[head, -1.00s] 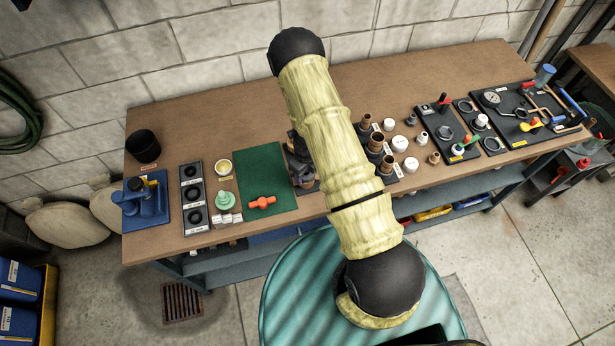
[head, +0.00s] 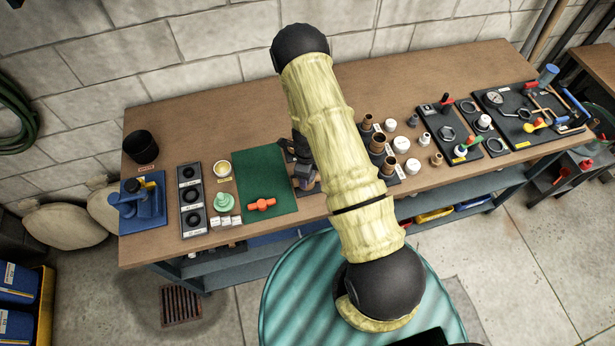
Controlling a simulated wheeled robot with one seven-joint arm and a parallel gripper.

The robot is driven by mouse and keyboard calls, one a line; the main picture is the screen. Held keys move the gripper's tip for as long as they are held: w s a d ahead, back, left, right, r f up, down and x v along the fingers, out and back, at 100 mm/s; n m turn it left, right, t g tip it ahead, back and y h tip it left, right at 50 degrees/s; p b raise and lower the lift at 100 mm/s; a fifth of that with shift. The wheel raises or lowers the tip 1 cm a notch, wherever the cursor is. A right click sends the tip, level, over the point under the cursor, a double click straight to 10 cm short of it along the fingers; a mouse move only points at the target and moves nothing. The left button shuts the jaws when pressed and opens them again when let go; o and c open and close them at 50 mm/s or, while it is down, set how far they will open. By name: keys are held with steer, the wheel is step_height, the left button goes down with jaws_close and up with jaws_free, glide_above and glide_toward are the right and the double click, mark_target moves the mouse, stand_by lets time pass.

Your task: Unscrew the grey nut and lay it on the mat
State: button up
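The green mat (head: 255,168) lies flat on the bench, left of my arm. An orange fitting with two arms (head: 262,204) lies on its front part. My gripper (head: 305,180) is a dark shape pointing down just right of the mat, over a dark plate (head: 310,188). My pale-covered arm hides part of the gripper and plate. I cannot make out the fingertips, or whether they hold anything. I cannot identify the grey nut for sure; it may be hidden at the gripper. A grey ring-shaped part (head: 447,133) sits on a black board further right.
Left of the mat are a black tray with round holes (head: 191,201), a green knobbed part (head: 224,202), a yellow-white cup (head: 222,168) and a blue device (head: 142,204). Brass and white fittings (head: 377,143) stand right of my arm. The bench's back strip (head: 220,115) is clear.

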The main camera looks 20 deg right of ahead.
steer(key=shift+w+a+r+p, duration=0.1)
steer(key=shift+w+r+p, duration=0.15)
steer(key=shift+r, duration=0.2)
steer(key=shift+w+a+r+p, duration=0.1)
steer(key=shift+r+p, duration=0.1)
steer(key=shift+r, duration=0.2)
steer(key=c, duration=0.5)
steer(key=shift+s+r, duration=0.45)
steer(key=shift+r, duration=0.15)
steer(key=shift+w+d+r+p, duration=0.1)
steer(key=shift+w+r+p, duration=0.15)
steer(key=shift+p, duration=0.35)
steer(key=shift+s+r, duration=0.2)
steer(key=shift+r, duration=0.2)
steer(key=shift+r+p, duration=1.35)
steer(key=shift+d+f, duration=0.1)
